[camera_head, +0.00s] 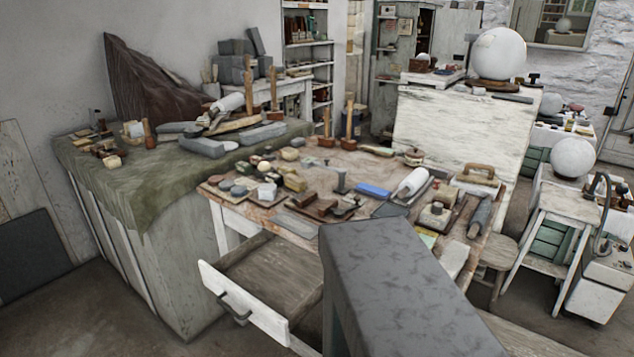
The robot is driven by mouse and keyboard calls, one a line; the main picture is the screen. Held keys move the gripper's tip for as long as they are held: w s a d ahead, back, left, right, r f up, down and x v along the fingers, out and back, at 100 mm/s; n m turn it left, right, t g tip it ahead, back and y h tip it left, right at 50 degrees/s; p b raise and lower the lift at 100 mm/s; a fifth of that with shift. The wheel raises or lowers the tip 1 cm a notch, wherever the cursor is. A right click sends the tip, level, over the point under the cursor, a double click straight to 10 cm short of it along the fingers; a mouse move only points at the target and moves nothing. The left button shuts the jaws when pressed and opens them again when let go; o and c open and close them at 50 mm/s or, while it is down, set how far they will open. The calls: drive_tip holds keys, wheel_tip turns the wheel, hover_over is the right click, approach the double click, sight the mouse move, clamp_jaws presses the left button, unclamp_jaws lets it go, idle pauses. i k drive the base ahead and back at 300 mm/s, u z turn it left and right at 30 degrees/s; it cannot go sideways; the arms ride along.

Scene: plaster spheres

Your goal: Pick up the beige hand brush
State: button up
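I cannot pick out the beige hand brush for certain. On the cluttered work table (232,208), a tan block with an arched handle (478,175) lies near the back right corner. A beige block with a dark round knob (436,216) lies nearer the front right. Either could be the brush; they are too small to tell. My gripper is not in view. A large grey arm link, which looks like mine, fills the lower middle and hides part of the table's front.
The table's drawer (248,303) stands open at the front. A green-draped bench (150,190) with stone blocks adjoins on the left. A stool (497,254) and a white stand (556,230) with a plaster sphere (574,158) are on the right. Tools crowd the tabletop.

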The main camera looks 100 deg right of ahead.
sight(297, 184)
drive_tip(key=u, duration=0.05)
drive_tip(key=k, duration=1.65)
drive_tip(key=z, duration=0.65)
drive_tip(key=i, duration=1.7)
drive_tip(key=z, duration=0.05)
